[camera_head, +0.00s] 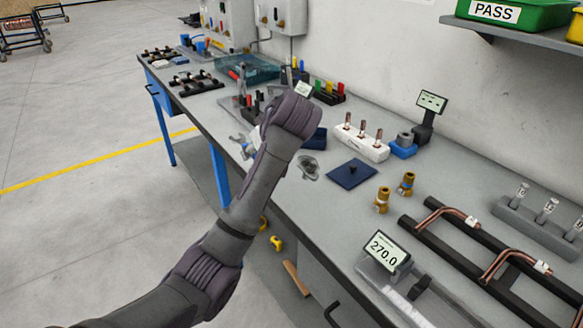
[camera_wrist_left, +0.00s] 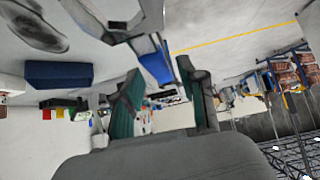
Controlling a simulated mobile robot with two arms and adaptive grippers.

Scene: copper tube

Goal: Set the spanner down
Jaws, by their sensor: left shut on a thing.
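My left arm reaches across the bench, and its wrist hides most of the left gripper in the head view. In the left wrist view the left gripper (camera_wrist_left: 166,88) shows two dark fingers with green pads, shut on the spanner. A pale metal piece, which looks like the spanner (camera_head: 241,145), shows left of my wrist in the head view, over the bench's near edge. Its grip and its other end are hidden. I cannot tell whether it touches the bench top. My right gripper is in neither view.
The bench (camera_head: 330,222) has a dark blue pad (camera_head: 352,174), brass fittings (camera_head: 382,200), a white block with copper pieces (camera_head: 361,139) and a 270.0 display (camera_head: 387,251). Bare bench top shows around the pad.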

